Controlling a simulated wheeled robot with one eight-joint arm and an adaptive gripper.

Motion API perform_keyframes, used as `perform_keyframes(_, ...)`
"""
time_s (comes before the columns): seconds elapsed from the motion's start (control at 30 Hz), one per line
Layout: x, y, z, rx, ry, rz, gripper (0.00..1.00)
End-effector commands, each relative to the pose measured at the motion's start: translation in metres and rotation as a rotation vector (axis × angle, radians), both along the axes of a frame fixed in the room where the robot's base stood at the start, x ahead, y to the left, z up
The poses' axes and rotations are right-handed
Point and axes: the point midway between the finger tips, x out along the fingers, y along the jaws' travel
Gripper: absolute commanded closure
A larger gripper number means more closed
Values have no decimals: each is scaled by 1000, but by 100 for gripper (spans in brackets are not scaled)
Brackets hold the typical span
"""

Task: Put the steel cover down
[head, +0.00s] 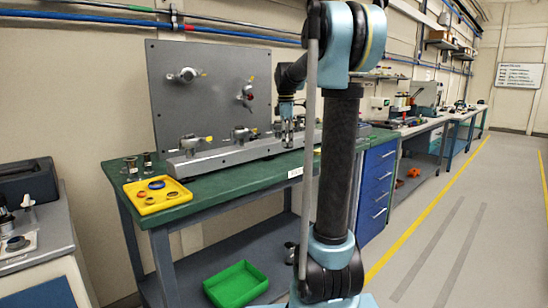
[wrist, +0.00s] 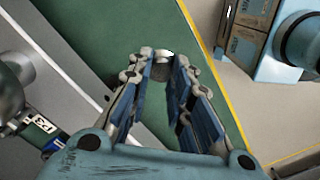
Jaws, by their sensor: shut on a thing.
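My gripper (head: 288,138) is over the green bench, beside the long grey rail, with its fingers pointing down. In the wrist view the blue-padded fingers of my gripper (wrist: 163,62) close at their tips on a small grey cylindrical metal piece, the steel cover (wrist: 162,72). The fingers hide part of the cover. The green bench top (wrist: 90,20) lies behind it. I cannot tell whether the cover touches the bench. In the head view the cover is too small to make out clearly.
The grey rail (head: 225,158) carries several valve fittings before an upright grey panel (head: 215,70). A yellow tray (head: 150,208) with rings and two small dark jars stand at the bench's left end. A green tray (head: 236,284) sits low beneath. Bare bench top (head: 235,180) lies before the rail.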

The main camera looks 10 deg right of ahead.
Motion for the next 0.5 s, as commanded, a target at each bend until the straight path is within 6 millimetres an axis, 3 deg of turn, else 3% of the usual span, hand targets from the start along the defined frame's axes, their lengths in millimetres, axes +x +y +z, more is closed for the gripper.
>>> perform_keyframes(0.1, 0, 0, -18, 1, 0, -1, 100)
perform_keyframes(0.5, 0, 0, -53, 2, 1, -2, 100)
